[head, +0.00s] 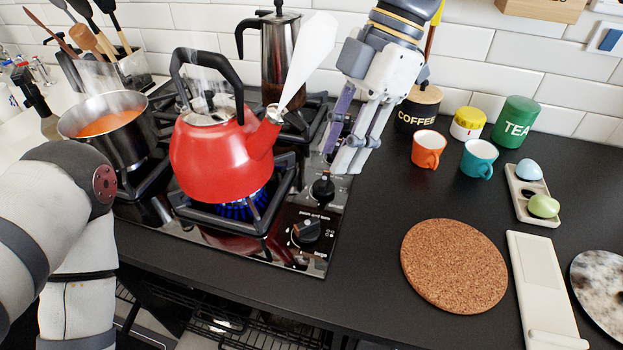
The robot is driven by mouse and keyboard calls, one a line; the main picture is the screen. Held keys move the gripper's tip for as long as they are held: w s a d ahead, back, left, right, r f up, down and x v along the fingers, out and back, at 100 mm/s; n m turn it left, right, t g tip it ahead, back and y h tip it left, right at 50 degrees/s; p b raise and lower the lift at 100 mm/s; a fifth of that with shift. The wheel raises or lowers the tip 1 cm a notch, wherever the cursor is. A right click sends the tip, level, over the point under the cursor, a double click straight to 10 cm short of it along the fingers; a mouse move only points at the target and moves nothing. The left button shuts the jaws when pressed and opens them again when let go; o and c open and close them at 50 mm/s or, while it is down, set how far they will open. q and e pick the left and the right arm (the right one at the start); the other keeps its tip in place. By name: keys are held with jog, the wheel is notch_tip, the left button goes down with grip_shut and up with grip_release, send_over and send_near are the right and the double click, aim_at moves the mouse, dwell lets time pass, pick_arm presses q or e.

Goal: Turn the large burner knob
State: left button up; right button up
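Two black burner knobs stand on the glossy hob panel, right of the red kettle. The front knob (306,231) looks the larger and has white printed marks around it. The smaller-looking rear knob (323,188) is further back. My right gripper (338,160) hangs fingers-down above and behind the rear knob, at the hob's right edge. Its fingers look apart with nothing between them, and it appears clear of both knobs. My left arm comes in at the left; its gripper is out of view.
The red kettle (210,160) steams over a lit blue flame, close left of the knobs. A pot of orange soup (108,122) and a moka pot (281,60) are also on the hob. Cups (428,148) and canisters stand right of my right gripper. The cork mat (454,265) lies front right.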

aim_at(309, 221)
jog(key=x, duration=0.7)
jog(key=s+x, duration=0.1)
jog(key=x, duration=0.3)
jog(key=shift+s+a+f, duration=0.1)
jog(key=shift+s+f, duration=0.05)
